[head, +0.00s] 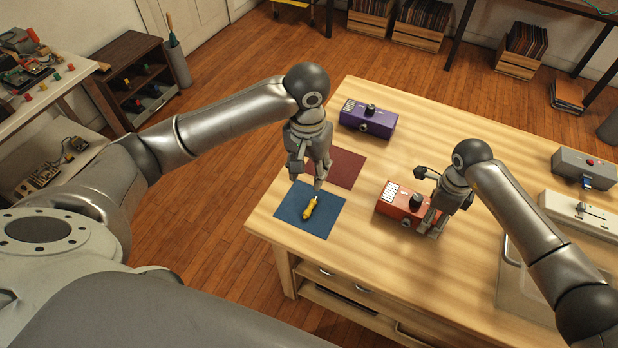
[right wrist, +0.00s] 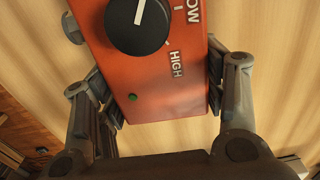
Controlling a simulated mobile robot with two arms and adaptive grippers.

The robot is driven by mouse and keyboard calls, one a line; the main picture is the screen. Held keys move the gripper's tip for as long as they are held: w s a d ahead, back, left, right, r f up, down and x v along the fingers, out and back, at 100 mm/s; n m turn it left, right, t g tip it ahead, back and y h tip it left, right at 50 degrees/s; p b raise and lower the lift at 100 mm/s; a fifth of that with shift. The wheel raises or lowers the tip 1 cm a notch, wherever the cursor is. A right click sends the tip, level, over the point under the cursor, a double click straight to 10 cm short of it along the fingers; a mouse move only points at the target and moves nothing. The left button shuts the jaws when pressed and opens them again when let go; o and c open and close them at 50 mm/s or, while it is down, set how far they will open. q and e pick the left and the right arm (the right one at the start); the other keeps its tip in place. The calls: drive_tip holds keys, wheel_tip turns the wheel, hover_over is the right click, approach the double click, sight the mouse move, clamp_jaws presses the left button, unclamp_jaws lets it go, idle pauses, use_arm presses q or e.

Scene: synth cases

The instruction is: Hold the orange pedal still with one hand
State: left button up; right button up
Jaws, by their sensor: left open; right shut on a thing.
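The orange pedal (head: 400,201) sits on the wooden table, a black knob on top. My right gripper (head: 432,221) is shut on the orange pedal, one finger against each side, as the right wrist view (right wrist: 163,92) shows.
The blue mat (head: 288,208) and a dark red mat (head: 350,168) lie at the table's left side. A purple pedal (head: 368,121) stands behind them. A grey pedal (head: 584,168) and a pale device (head: 580,214) stand at the right. The table's middle back is clear.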

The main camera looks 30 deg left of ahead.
idle(0.3)
drive_tip(key=o, duration=1.2)
wheel_tip(320, 180, up, 12)
wheel_tip(320, 180, up, 10)
drive_tip(key=p, duration=0.4)
drive_tip(key=shift+p, duration=0.35)
